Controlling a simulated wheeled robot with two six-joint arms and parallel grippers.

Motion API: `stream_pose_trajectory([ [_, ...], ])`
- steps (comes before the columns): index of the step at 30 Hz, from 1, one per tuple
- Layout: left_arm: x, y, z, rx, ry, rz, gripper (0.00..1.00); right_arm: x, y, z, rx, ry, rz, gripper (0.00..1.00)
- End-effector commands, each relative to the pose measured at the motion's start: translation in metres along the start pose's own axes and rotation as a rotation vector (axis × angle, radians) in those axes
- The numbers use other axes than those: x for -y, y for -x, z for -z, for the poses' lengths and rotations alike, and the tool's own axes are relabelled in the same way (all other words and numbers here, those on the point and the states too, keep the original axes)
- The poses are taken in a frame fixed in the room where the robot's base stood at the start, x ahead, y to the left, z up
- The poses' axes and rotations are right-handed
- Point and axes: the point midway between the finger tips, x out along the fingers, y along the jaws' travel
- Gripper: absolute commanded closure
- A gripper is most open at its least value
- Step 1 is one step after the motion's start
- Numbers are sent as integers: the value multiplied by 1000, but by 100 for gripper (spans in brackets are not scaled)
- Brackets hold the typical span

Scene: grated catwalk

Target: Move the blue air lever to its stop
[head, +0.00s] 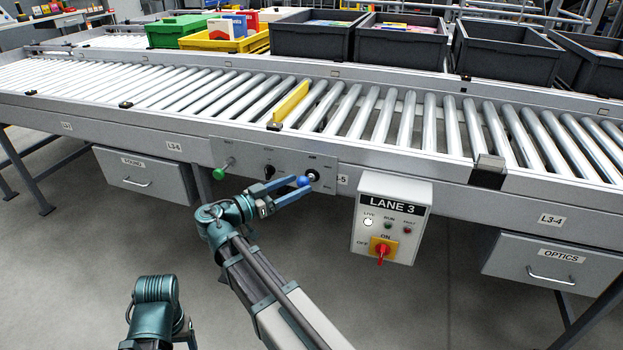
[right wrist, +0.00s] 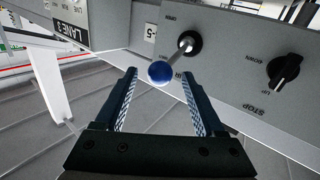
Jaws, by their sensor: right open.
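The blue air lever is a short metal rod with a blue ball (head: 303,181) on its end, on the grey panel (head: 240,158) under the conveyor rail. In the right wrist view its rod runs from a dark round socket to the blue ball (right wrist: 160,72). My right gripper (head: 292,187) is open in front of the panel. In the right wrist view the ball lies between and just past the fingertips (right wrist: 159,78), with a gap showing on each side.
A black selector knob (head: 269,172) and a green-ended lever (head: 219,173) sit left of the blue lever. The LANE 3 box (head: 391,218) with a red switch hangs to its right. A roller conveyor (head: 250,98) with a yellow bar (head: 291,101) runs above.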

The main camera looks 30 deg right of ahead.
Motion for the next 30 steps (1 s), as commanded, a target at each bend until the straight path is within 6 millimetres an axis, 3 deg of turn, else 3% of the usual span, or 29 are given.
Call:
stream_pose_trajectory([
  [3, 0, 0, 0, 0, 0, 0, 30, 0, -23, 0, 1, 0, -3, 29],
  [9, 0, 0, 0, 0, 0, 0, 30, 0, -48, 0, 1, 0, -1, 29],
  [23, 0, 0, 0, 0, 0, 0, 30, 0, -58, 0, 0, 1, 1, 29],
  [30, 0, 0, 0, 0, 0, 0, 30, 0, -58, 0, 1, 1, 0, 68],
])
